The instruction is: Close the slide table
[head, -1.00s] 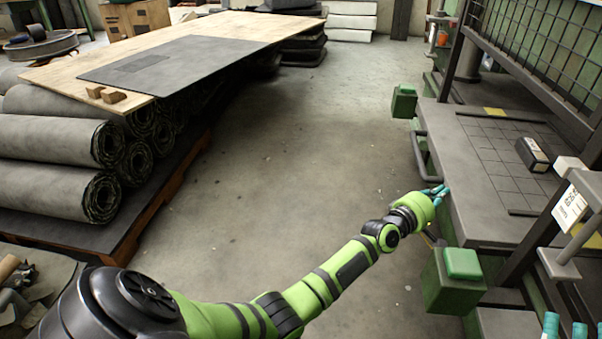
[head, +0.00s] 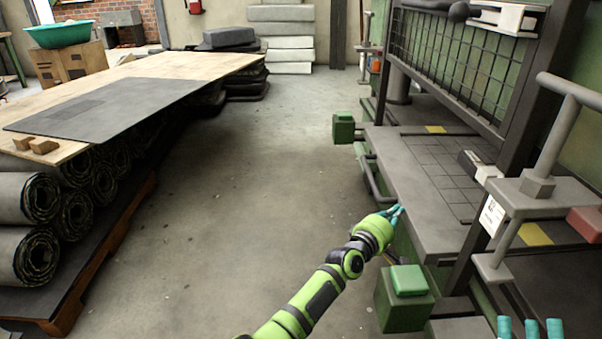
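The slide table (head: 412,196) is a grey slab with a grid-marked top, sticking out of the green press on the right. A dark bar handle (head: 370,180) runs along its front side. My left gripper (head: 396,211), green with teal fingertips, is at the slab's near front edge, nearer than the handle. Whether its fingertips touch the edge, and how far they are apart, I cannot tell. My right gripper (head: 530,328) shows only as teal fingertips at the bottom right, spread apart with nothing seen between them.
Green boxes stand at the table's far (head: 343,128) and near (head: 403,300) corners. A mesh guard (head: 447,62) hangs above. Rolls (head: 38,255) lie on a pallet at left. The floor between is clear.

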